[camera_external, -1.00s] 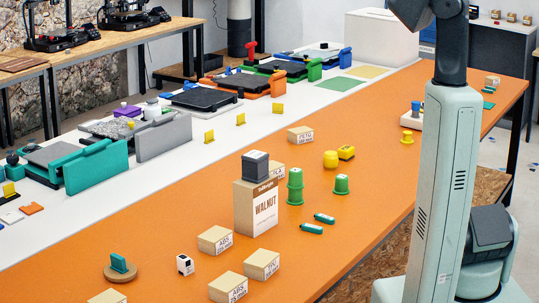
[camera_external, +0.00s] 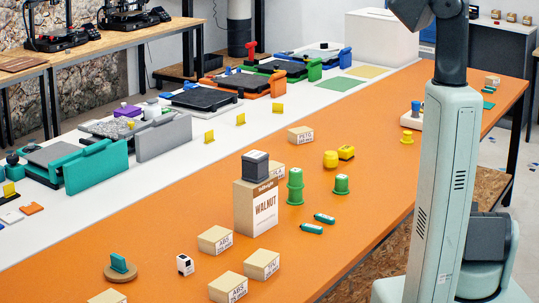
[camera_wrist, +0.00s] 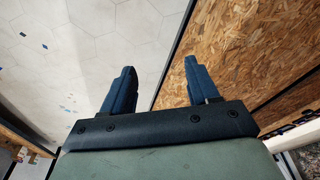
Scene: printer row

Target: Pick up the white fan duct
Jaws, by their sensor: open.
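A small white block with dark openings (camera_external: 184,264) stands on the orange table in the external view, front left of the walnut box; it looks like the white fan duct, though it is too small to be certain. My gripper (camera_wrist: 158,68) shows in the wrist view with its two dark fingers apart and nothing between them. It points at pale floor tiles and a chipboard panel, away from the white block. The external view does not show my gripper, only part of my arm.
The walnut box (camera_external: 256,208) with a dark-topped block on it stands behind the white block. Small cardboard boxes (camera_external: 215,240) and a round stand with a teal piece (camera_external: 120,268) are close by. Green pieces (camera_external: 295,187) stand to the right.

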